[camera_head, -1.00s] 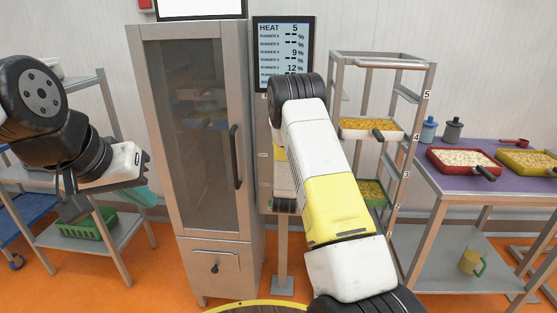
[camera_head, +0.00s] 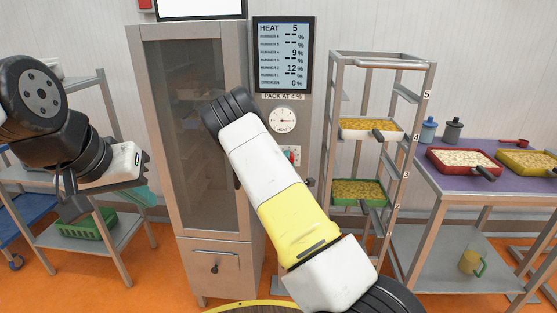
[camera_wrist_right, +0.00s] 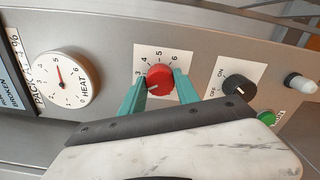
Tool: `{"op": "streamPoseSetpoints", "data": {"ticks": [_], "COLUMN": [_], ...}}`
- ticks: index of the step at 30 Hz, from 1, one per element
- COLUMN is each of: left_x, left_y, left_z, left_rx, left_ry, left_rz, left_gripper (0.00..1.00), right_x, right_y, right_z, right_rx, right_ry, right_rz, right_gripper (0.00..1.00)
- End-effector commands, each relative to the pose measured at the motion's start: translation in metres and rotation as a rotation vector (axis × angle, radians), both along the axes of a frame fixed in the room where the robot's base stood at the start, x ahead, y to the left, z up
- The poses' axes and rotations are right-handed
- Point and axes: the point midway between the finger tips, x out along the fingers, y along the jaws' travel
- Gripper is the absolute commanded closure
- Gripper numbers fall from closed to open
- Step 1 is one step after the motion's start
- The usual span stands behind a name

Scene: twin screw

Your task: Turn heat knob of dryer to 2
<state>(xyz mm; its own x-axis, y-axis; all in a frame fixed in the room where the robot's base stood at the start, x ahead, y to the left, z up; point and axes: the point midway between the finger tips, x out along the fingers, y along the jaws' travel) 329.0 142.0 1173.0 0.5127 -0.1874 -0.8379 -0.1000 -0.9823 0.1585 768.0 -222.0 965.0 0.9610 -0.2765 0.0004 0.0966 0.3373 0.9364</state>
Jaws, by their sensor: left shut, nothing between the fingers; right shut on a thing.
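The red heat knob (camera_wrist_right: 160,77) sits on a white number plate on the grey dryer panel in the right wrist view; 3 to 6 show, and lower numbers are hidden. My right gripper (camera_wrist_right: 159,84) is shut on it, with teal fingers on either side. In the head view the red knob (camera_head: 291,154) shows small below the round HEAT dial (camera_head: 282,120). The display (camera_head: 283,55) reads HEAT 5. The dial also shows in the right wrist view (camera_wrist_right: 64,79). My left gripper (camera_head: 143,195) is shut and empty at the left, away from the panel.
A black on/off knob (camera_wrist_right: 239,89), a green button (camera_wrist_right: 266,117) and a white-tipped switch (camera_wrist_right: 300,83) sit beside the red knob. The glass-door dryer cabinet (camera_head: 159,150) stands left of the panel. A rack (camera_head: 419,130) with trays stands to the right.

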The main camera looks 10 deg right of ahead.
Motion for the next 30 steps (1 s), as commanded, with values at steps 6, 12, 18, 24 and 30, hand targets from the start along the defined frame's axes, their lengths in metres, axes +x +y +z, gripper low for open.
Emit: {"op": "streamPoseSetpoints", "data": {"ticks": [6,12,18,24,30], "left_x": [0.0,0.0,0.0,0.0,0.0], "left_y": [0.0,0.0,0.0,0.0,0.0], "left_z": [0.0,0.0,0.0,0.0,0.0], "left_rx": [0.0,0.0,0.0,0.0,0.0], "left_ry": [0.0,0.0,0.0,0.0,0.0], "left_rz": [0.0,0.0,0.0,0.0,0.0], "left_gripper": [1.0,1.0,1.0,1.0,1.0], "right_x": [-0.0001,-0.0001,-0.0001,-0.0002,-0.0002], "right_y": [0.0011,0.0007,0.0004,0.0003,0.0003], "right_z": [-0.0003,0.0,-0.0002,-0.0004,-0.0004], "right_rx": [-0.093,-0.13,-0.139,-0.138,-0.137], "right_ry": [0.027,0.038,0.041,0.041,0.041], "right_rz": [0.002,0.001,0.001,0.001,0.001], "right_gripper": [1.0,1.0,1.0,1.0,0.41]}}
